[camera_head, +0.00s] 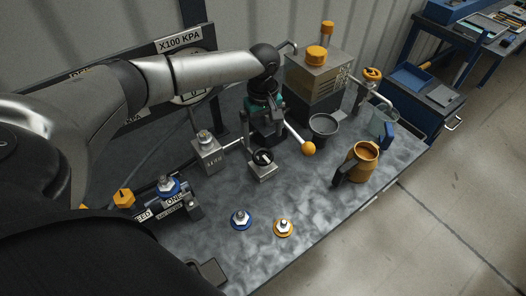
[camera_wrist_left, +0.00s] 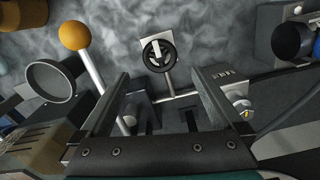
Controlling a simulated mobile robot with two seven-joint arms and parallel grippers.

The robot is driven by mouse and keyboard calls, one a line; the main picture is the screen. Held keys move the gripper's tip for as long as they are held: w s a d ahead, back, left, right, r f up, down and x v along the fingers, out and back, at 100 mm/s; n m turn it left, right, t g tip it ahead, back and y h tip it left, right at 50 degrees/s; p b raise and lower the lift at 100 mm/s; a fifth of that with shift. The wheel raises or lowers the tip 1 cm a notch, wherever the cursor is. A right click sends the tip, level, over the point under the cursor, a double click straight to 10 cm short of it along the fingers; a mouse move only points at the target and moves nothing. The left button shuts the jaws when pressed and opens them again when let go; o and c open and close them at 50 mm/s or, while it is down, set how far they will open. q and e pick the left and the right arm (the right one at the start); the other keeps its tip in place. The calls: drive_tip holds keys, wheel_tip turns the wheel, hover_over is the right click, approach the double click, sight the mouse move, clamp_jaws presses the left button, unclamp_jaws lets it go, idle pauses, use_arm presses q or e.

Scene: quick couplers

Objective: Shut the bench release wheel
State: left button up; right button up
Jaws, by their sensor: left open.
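The bench release wheel, a small black spoked handwheel (camera_head: 262,157), sits on a light grey block on the bench. In the left wrist view the wheel (camera_wrist_left: 158,54) shows from above, with a pale bar across it and a rod running back from its block. My left gripper (camera_head: 262,128) hangs over the bench just behind the wheel. In the left wrist view its two fingers (camera_wrist_left: 157,78) are spread apart with nothing between the tips. The wheel lies beyond the fingertips, not touched. My right gripper is not in view.
A lever with an orange ball (camera_head: 309,148) stands close right of the gripper. A grey cup (camera_head: 323,127), an orange mug (camera_head: 360,162) and a boxy machine (camera_head: 317,75) are farther right. A zero block (camera_head: 207,153) stands left. Blue (camera_head: 241,219) and orange (camera_head: 284,228) couplers lie in front.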

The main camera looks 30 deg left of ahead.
sight(263, 155)
use_arm(q)
wheel_tip(263, 155, down, 8)
drive_tip(key=shift+f+b, duration=0.25)
drive_tip(key=shift+b, duration=0.3)
drive_tip(key=c, duration=1.2)
